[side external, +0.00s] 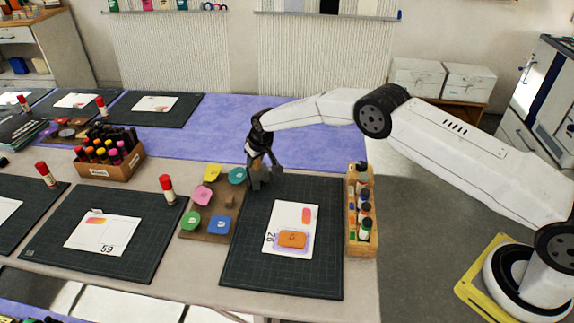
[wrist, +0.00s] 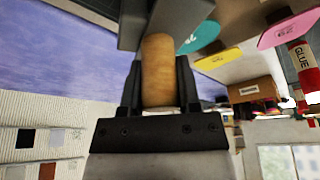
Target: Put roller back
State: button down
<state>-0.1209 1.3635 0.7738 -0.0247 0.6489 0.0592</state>
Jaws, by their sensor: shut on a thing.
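My gripper (side external: 262,178) hangs above the far left corner of the right-hand dark mat (side external: 325,275). In the wrist view my gripper (wrist: 160,95) is shut on a tan wooden cylinder (wrist: 157,70), which looks like the roller's handle. A grey part (wrist: 190,17) crosses the top of that view, and I cannot tell whether it belongs to the roller. In the side view the roller is too small and covered to make out clearly. A brown wooden board (side external: 207,237) with several coloured pads lies just left of the mat.
A numbered sheet (side external: 272,215) with an orange block (side external: 292,239) lies on the mat. A wooden bottle rack (side external: 361,248) stands along its right side. A red-capped glue stick (side external: 167,188) and a marker box (side external: 108,173) stand to the left. Purple cloth (side external: 190,146) covers the back.

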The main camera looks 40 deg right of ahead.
jog(key=shift+f, duration=0.45)
jog(key=shift+c, duration=1.6)
grip_release()
jog(key=shift+r, duration=0.1)
jog(key=shift+r, duration=0.75)
jog(key=v, duration=1.1)
jog(key=shift+s, duration=0.2)
jog(key=shift+r, duration=0.2)
